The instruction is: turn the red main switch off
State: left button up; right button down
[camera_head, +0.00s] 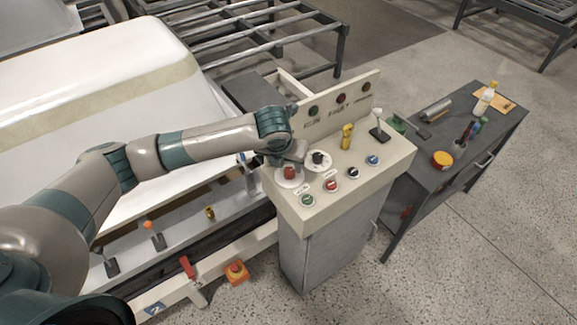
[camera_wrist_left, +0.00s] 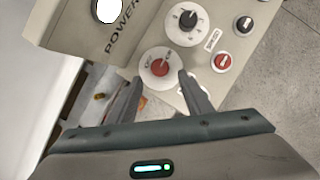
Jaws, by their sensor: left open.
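The red main switch (camera_head: 290,173) is a red rotary knob on a round white plate at the left of the cream control panel (camera_head: 345,196). In the left wrist view the red knob (camera_wrist_left: 160,68) lies between and just beyond the fingertips, its marker pointing to the upper right. My left gripper (camera_head: 294,154) is over the left part of the panel, close to the switch. In the left wrist view the gripper (camera_wrist_left: 160,82) is open, with a finger on either side of the knob and nothing held. Contact cannot be told. My right gripper is not in view.
A black selector knob (camera_head: 318,160) sits right of the switch, with several small buttons and a yellow lever (camera_head: 347,136) nearby. A raised back plate (camera_head: 340,105) with lamps stands behind. A dark tool cart (camera_head: 455,145) is to the right; a white tub shell (camera_head: 95,90) is left.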

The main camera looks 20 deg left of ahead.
aim_at(289, 171)
pick_arm(q)
jog(key=shift+p+x, duration=0.75)
jog(key=shift+x, duration=2.2)
jog(key=shift+c, duration=0.3)
jog(key=c, duration=1)
